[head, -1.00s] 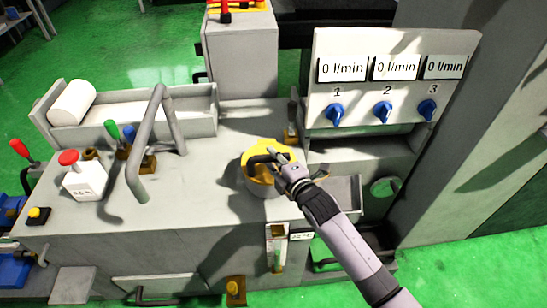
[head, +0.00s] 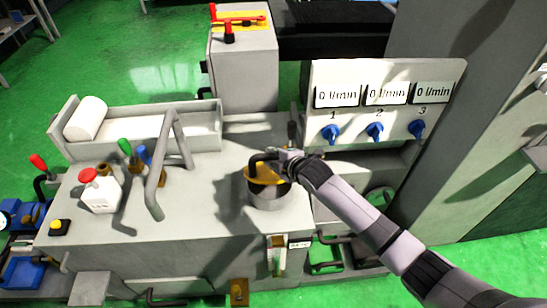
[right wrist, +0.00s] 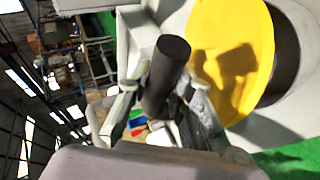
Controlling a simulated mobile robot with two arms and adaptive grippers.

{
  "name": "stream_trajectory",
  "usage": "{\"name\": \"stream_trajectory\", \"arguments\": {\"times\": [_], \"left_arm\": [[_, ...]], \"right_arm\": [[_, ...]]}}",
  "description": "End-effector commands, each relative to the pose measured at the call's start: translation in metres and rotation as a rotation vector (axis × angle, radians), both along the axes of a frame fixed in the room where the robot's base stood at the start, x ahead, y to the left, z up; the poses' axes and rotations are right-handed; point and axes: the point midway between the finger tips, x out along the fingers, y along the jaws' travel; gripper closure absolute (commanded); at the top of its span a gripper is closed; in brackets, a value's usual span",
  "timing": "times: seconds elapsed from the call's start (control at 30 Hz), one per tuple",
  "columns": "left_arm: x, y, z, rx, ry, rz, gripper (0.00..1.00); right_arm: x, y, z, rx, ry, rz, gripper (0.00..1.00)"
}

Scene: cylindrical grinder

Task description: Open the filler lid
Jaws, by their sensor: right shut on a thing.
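The yellow filler lid (head: 262,178) sits tilted at the round grey filler neck (head: 268,198) on the machine's top. A dark gap shows between lid and neck at the right side. My right gripper (head: 284,157) is shut on the lid's dark handle (head: 262,158). In the right wrist view the black handle (right wrist: 166,75) lies between the fingers, with the yellow lid (right wrist: 235,50) beside it and the dark filler opening (right wrist: 288,55) partly uncovered. My left gripper is not in view.
A grey bent pipe handle (head: 154,175) stands to the left of the filler. A panel with blue knobs (head: 375,130) stands behind and to the right. The machine top in front is clear.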

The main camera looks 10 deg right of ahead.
Motion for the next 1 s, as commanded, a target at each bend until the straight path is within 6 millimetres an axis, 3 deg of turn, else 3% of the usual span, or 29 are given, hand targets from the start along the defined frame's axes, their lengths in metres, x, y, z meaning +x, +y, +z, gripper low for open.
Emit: {"name": "stream_trajectory", "arguments": {"times": [0.4, 0.93, 0.97, 1.0], "left_arm": [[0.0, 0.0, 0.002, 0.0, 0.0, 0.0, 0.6], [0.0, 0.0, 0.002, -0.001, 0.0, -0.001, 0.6], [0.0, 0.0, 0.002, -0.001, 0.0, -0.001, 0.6], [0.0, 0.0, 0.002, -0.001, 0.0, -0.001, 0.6]], "right_arm": [[0.027, 0.0, 0.019, 0.004, -0.012, -0.001, 1.0], [0.03, 0.0, 0.022, 0.006, -0.014, 0.0, 1.0], [0.03, 0.001, 0.022, 0.006, -0.014, 0.0, 0.79], [0.03, 0.001, 0.021, 0.005, -0.015, 0.0, 0.76]]}}
